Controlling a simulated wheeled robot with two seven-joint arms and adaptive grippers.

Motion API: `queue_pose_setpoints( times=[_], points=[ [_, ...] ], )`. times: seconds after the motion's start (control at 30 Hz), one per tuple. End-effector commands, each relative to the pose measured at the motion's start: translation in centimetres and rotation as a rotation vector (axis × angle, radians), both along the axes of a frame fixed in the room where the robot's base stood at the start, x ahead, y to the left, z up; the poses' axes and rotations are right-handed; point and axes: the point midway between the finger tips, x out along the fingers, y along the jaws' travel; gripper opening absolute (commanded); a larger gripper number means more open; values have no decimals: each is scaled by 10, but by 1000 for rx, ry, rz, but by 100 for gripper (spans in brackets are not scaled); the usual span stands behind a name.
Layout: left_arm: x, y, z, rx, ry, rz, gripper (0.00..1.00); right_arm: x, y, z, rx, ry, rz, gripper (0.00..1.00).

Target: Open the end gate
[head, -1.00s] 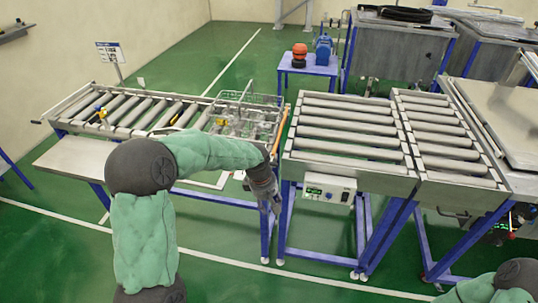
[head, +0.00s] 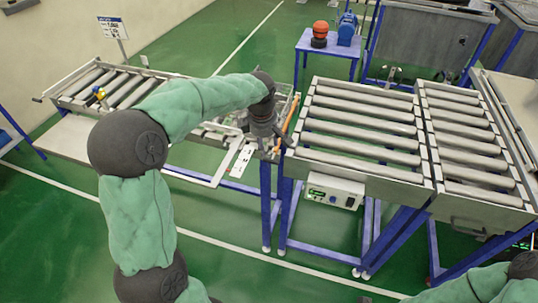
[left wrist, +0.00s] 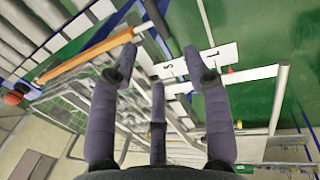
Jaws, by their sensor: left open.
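The end gate appears to be the orange-topped bar (head: 286,122) across the right end of the left roller conveyor (head: 70,92). The orange bar also shows in the left wrist view (left wrist: 85,54), running diagonally at upper left. My left gripper (head: 272,150) points down close beside the bar at this conveyor end. In the left wrist view its fingers (left wrist: 160,62) are spread and empty, with one fingertip near the bar's end; I cannot tell if it touches. My left forearm hides much of the conveyor. My right gripper is out of view.
A second roller conveyor (head: 362,128) stands to the right across a narrow gap, with a control box (head: 334,191) below its front edge. A white marked plate (head: 241,161) hangs at the left conveyor's front. A blue table (head: 329,45) stands behind. Green floor is open in front.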

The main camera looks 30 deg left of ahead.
Motion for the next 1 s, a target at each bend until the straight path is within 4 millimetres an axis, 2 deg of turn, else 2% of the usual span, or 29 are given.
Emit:
queue_pose_setpoints(
  times=[0.03,0.1,0.4,0.6,0.87,0.9,1.0],
  points=[
    [1,0,-13,-1,5,-1,49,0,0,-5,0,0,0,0],
    [4,0,-26,-1,6,-2,49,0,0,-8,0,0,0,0],
    [13,2,-69,-1,3,-2,49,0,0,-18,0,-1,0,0],
    [15,3,-80,-1,2,-2,49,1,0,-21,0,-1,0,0],
    [16,3,-81,-1,1,-2,49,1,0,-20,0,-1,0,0],
    [16,3,-81,-1,1,-2,46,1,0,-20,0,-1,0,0],
    [16,3,-81,-1,1,-2,18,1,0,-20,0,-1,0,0]
  ],
)
